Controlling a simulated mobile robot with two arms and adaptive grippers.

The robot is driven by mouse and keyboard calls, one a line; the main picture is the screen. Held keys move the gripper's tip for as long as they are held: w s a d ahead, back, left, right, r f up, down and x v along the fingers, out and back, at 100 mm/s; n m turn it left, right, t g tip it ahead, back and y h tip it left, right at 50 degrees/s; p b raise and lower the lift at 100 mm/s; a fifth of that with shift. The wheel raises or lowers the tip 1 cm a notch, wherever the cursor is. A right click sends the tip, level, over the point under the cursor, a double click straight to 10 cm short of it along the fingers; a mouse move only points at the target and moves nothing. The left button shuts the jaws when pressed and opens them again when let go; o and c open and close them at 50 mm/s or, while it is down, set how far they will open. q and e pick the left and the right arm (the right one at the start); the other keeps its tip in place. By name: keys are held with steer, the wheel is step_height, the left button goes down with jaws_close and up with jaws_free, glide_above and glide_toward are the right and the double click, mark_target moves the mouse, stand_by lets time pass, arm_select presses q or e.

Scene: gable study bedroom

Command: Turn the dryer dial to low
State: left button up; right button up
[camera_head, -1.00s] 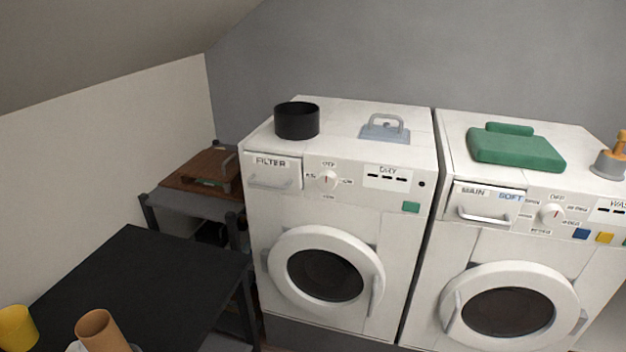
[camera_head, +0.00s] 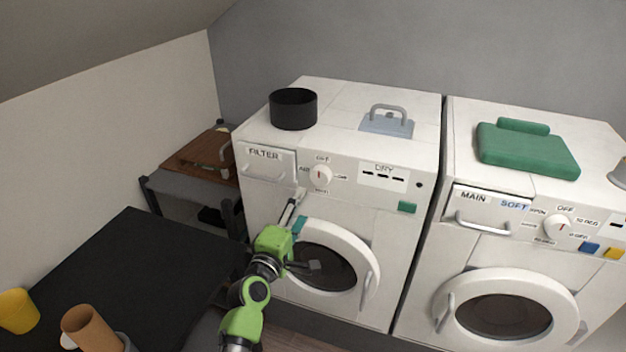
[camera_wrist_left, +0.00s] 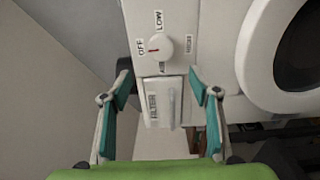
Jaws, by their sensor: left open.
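The dryer (camera_head: 345,222) is the left white machine. Its round white dial (camera_head: 320,175) sits on the front panel, right of the FILTER drawer (camera_head: 266,163). The dial's red mark points up at OFF; LOW is at its right. In the left wrist view the dial (camera_wrist_left: 160,47) shows with the red mark toward OFF at left and LOW at top. My left gripper (camera_head: 308,230) is open and empty, in front of the dryer below the dial, not touching it. In the left wrist view its fingers (camera_wrist_left: 160,84) spread either side of the FILTER drawer. My right gripper is out of view.
A black pot (camera_head: 293,110) and a grey handled item (camera_head: 387,122) stand on the dryer. A black table (camera_head: 125,265) with a yellow cup (camera_head: 17,312) is at left.

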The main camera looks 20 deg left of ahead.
mark_target(319, 179)
arm_select(q)
steer(key=w+b, duration=0.1)
steer(key=w, duration=0.2)
steer(key=w+b, duration=0.1)
steer(key=w, duration=0.3)
steer(key=w+b, duration=0.2)
steer(key=w, duration=0.2)
steer(key=shift+w+d+f, duration=0.25)
steer(key=shift+w+r+b, duration=0.1)
steer(key=shift+w+b, duration=0.2)
steer(key=shift+w, duration=0.35)
steer(key=c, duration=1.1)
